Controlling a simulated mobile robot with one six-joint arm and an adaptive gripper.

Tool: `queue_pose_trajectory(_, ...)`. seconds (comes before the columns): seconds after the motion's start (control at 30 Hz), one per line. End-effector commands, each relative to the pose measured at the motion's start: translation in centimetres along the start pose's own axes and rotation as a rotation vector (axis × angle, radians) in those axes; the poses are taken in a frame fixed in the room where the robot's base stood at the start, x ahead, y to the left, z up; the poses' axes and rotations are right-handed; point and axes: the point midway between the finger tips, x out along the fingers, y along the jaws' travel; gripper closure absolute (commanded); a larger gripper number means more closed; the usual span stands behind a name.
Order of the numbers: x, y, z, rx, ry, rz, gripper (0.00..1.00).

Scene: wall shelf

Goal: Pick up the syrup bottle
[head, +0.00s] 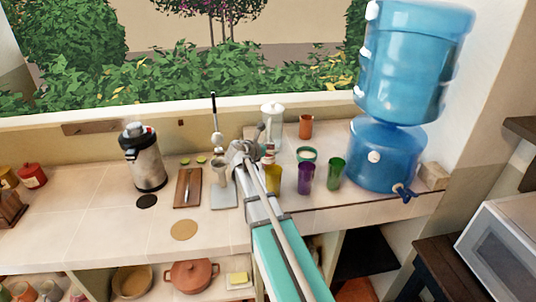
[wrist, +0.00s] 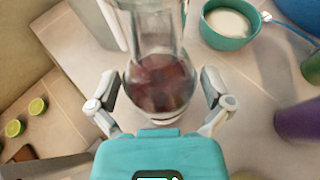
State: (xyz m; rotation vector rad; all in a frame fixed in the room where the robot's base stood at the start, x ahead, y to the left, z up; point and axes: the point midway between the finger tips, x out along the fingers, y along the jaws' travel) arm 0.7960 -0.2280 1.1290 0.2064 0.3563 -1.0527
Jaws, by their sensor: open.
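My gripper (wrist: 162,98) is open, with one finger on each side of a clear glass vessel (wrist: 160,45) holding dark red contents, in the wrist view. The vessel's top is cut off by the frame edge, and I cannot tell if the fingers touch it. It may be the syrup bottle; no label shows. In the head view my gripper (head: 245,150) reaches over the counter and hides what is in front of it.
A teal cup (wrist: 228,24) with white contents and a purple cup (wrist: 300,122) stand to the right. A green cup (head: 336,172) and a blue water dispenser (head: 385,150) are further right. Limes (wrist: 37,106) and a cutting board (head: 188,188) lie left. The front left counter is mostly clear.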

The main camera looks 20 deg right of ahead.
Motion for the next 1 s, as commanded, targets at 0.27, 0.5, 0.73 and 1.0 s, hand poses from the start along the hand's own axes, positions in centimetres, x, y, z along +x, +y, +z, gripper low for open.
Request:
queue_pose_trajectory(0.27, -0.01, 0.01, -0.01, 0.0, 0.0, 0.0, 0.33)
queue_pose_trajectory(0.5, -0.04, 0.06, -0.03, 0.0, 0.0, 0.001, 0.78)
queue_pose_trajectory(0.73, -0.04, 0.08, 0.0, 0.0, -0.001, 0.002, 0.81)
queue_pose_trajectory(1.0, -0.07, 0.08, 0.09, 0.0, 0.0, 0.002, 0.81)
